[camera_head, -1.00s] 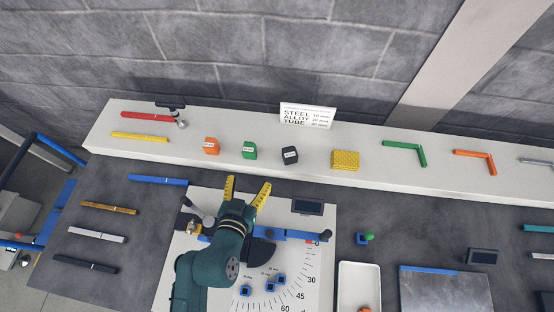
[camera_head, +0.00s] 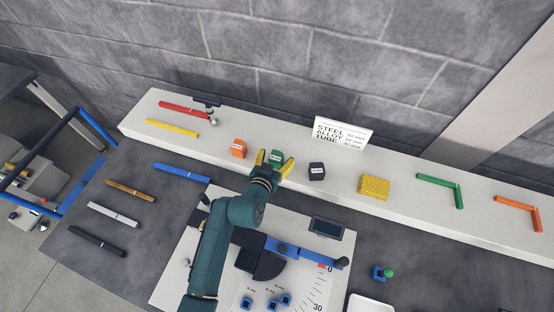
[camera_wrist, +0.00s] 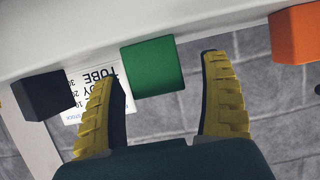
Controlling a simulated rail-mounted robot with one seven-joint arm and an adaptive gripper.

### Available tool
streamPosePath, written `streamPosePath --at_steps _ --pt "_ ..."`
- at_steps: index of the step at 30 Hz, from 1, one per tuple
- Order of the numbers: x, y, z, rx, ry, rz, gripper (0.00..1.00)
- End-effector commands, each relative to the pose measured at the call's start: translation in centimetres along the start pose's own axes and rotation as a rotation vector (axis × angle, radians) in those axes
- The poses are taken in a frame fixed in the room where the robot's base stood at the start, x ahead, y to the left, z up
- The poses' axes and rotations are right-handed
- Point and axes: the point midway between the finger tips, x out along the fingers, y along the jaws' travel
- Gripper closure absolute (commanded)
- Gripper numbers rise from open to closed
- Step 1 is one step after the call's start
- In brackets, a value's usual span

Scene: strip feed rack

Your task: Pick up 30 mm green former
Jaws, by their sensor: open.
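The green former (camera_head: 275,156) is a small block on the white shelf, between the orange and black blocks. In the wrist view the green former (camera_wrist: 153,67) shows a plain green face between and beyond the fingertips. My gripper (camera_head: 274,161) is open, with its yellow ribbed fingers on either side of the green former in the head view. In the wrist view my gripper (camera_wrist: 160,68) has a gap on both sides of the block. I cannot tell how far the fingertips reach along the block.
The orange block (camera_head: 239,149) stands to the left and the black block (camera_head: 317,171) to the right on the shelf (camera_head: 340,186). A yellow textured block (camera_head: 374,187) sits further right. The sign (camera_head: 342,131) stands behind. A bending plate (camera_head: 180,272) lies below the shelf.

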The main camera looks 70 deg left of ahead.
Motion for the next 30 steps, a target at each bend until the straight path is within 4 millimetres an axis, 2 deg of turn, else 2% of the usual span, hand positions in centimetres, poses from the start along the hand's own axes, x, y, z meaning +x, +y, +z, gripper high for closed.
streamPosePath --at_steps 3,9,18,21,30 --pt "0.91 0.06 0.05 0.0 0.0 0.001 0.22" --pt "0.88 0.06 0.02 0.0 0.0 0.001 0.24" --pt "0.86 0.06 0.04 0.001 -0.001 0.001 0.81" --pt "0.86 0.06 0.05 0.001 -0.001 0.001 0.95" --pt "0.74 0.05 -0.38 0.001 0.002 0.0 0.96"
